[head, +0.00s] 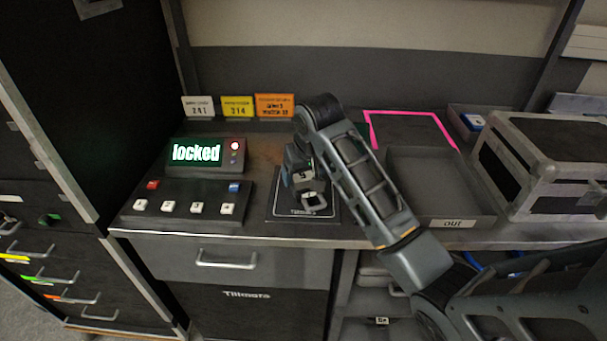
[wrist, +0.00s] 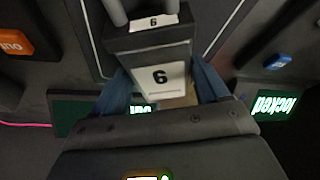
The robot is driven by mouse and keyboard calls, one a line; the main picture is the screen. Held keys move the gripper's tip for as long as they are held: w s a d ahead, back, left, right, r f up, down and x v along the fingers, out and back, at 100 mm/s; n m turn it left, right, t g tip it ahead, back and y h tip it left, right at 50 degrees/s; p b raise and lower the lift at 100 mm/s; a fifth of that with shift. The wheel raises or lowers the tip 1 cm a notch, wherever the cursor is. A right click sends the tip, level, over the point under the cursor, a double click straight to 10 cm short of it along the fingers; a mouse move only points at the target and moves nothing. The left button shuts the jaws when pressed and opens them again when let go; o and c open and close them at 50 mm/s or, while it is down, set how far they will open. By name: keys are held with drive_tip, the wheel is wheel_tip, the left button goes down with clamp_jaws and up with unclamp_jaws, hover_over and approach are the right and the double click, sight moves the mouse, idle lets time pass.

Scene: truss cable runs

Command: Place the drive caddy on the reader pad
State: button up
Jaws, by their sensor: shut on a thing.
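The drive caddy (wrist: 160,77) is a dark grey block with a handle and white labels reading 6. My gripper (wrist: 162,88) is shut on it, with a bluish finger on each side. In the head view the caddy (head: 307,187) is upright below my gripper (head: 302,169), handle toward the front. The reader pad (head: 290,214) is a dark panel with a thin white outline, directly under the caddy; its outline also shows in the wrist view (wrist: 91,40). The caddy covers much of the pad. I cannot tell whether it touches the pad or hangs just above it.
A console with a lit screen reading "locked" (head: 197,153) and several buttons stands left of the pad. Label cards (head: 237,106) stand behind. A grey tray marked "out" (head: 452,221), a pink outline (head: 411,112) and a hard case (head: 556,155) are to the right.

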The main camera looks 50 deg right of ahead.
drive_tip(key=shift+f, duration=0.3)
drive_tip(key=shift+f, duration=0.1)
drive_tip(key=o, duration=1.3)
drive_tip(key=p+v, duration=0.1)
drive_tip(key=v, duration=1.1)
drive_tip(key=shift+p, duration=0.3)
